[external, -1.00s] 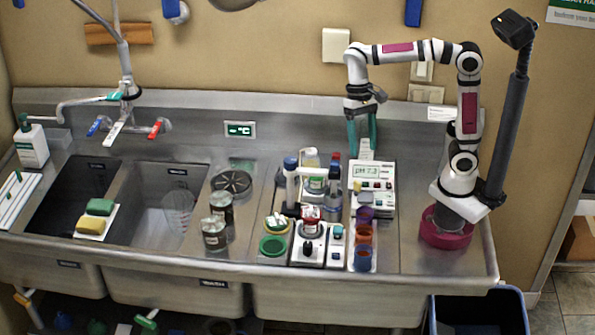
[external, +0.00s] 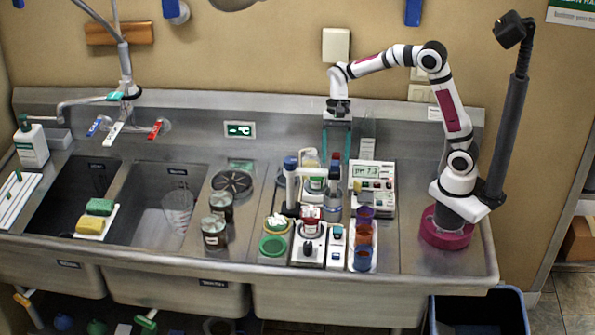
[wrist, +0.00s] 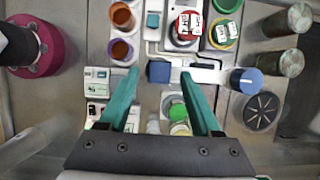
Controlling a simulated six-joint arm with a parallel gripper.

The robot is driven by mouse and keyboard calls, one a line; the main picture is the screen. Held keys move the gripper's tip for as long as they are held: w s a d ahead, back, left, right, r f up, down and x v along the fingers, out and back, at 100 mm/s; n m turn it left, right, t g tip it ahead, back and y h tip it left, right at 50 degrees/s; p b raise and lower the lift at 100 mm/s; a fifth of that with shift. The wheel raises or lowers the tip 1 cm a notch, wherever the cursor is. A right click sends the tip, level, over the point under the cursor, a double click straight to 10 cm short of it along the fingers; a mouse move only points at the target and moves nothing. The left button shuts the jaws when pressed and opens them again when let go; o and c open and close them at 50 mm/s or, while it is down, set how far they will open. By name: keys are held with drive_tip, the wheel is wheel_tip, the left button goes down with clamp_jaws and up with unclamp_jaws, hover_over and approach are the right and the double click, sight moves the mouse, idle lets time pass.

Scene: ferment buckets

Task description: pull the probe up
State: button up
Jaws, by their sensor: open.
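The probe's dark blue cap (external: 335,170) shows at the right end of a stand's white arm (external: 313,172), above a glass vessel (external: 333,208). In the wrist view the blue cap (wrist: 158,71) lies between my fingertips, at the end of the white arm (wrist: 203,75). My gripper (external: 337,157) points down, its teal fingers apart on either side of the cap; its fingers also show in the wrist view (wrist: 160,75). I cannot tell whether they touch it. The probe's lower part is hidden. The pH meter (external: 372,184) reads 7.3.
The stand's post with a blue knob (external: 290,163) rises left of the probe. Orange and purple cups (external: 363,234) stand in front of the meter. Jars (external: 214,233) and a round drain (external: 231,182) are further left. Steel at the right is clear.

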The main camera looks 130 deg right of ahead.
drive_tip(key=shift+x, duration=0.8)
clamp_jaws()
drive_tip(key=shift+r, duration=0.1)
idle(0.8)
